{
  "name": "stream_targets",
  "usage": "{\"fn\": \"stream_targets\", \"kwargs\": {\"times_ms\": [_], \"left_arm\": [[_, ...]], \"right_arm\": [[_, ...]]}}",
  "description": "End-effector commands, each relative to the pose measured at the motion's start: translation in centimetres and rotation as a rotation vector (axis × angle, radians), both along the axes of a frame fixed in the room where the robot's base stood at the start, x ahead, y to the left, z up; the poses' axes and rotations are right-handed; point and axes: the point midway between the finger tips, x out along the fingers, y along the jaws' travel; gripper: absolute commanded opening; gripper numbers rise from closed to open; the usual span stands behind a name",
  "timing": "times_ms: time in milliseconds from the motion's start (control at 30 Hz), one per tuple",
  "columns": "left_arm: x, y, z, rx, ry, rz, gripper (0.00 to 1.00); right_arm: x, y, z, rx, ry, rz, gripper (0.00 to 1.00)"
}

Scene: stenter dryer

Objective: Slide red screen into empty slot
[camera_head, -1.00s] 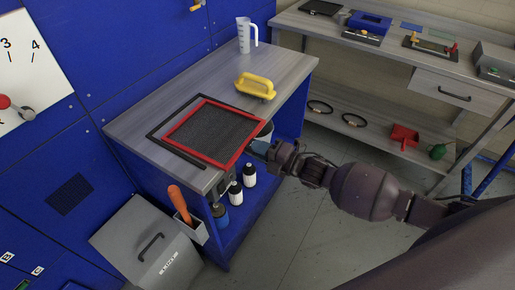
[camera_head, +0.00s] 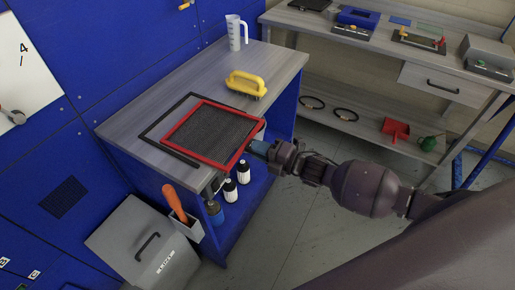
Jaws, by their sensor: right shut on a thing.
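The red screen (camera_head: 212,131) is a flat red frame with dark mesh. It lies at the front right part of the grey worktop (camera_head: 135,118), over or on a black frame (camera_head: 167,147) whose left and front sides show beside it. Whether the screen touches the black frame I cannot tell. My right gripper (camera_head: 262,147) is at the screen's right edge, shut on it, with its arm coming from the right. The empty slot cannot be made out. My left gripper is not in view.
A yellow-handled brush (camera_head: 246,83) and a clear measuring jug (camera_head: 235,32) stand farther back on the worktop. Bottles (camera_head: 230,190) and an orange-handled tool (camera_head: 175,203) are below its front edge. A grey bin (camera_head: 140,245) stands on the floor. A second bench (camera_head: 385,60) is behind.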

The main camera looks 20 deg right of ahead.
Motion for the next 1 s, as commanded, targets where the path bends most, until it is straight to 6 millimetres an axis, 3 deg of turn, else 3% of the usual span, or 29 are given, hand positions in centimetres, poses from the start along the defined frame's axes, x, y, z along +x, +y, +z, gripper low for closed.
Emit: {"fn": "stream_targets", "kwargs": {"times_ms": [300, 333, 500, 933, 1000], "left_arm": [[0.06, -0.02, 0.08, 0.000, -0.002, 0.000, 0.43], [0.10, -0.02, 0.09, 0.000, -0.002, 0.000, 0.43], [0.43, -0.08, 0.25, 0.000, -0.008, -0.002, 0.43], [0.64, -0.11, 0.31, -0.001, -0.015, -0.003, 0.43], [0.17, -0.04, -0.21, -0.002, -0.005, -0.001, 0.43]], "right_arm": [[-0.08, -0.09, 0.01, 0.000, 0.000, 0.000, 0.00], [-0.08, -0.09, 0.01, 0.000, 0.000, 0.000, 0.22], [-0.08, -0.07, 0.01, 0.000, 0.000, 0.000, 0.48], [-0.09, -0.08, -0.04, -0.001, 0.001, 0.000, 0.48], [-0.81, -0.70, -0.11, -0.002, 0.002, -0.001, 0.48]]}}
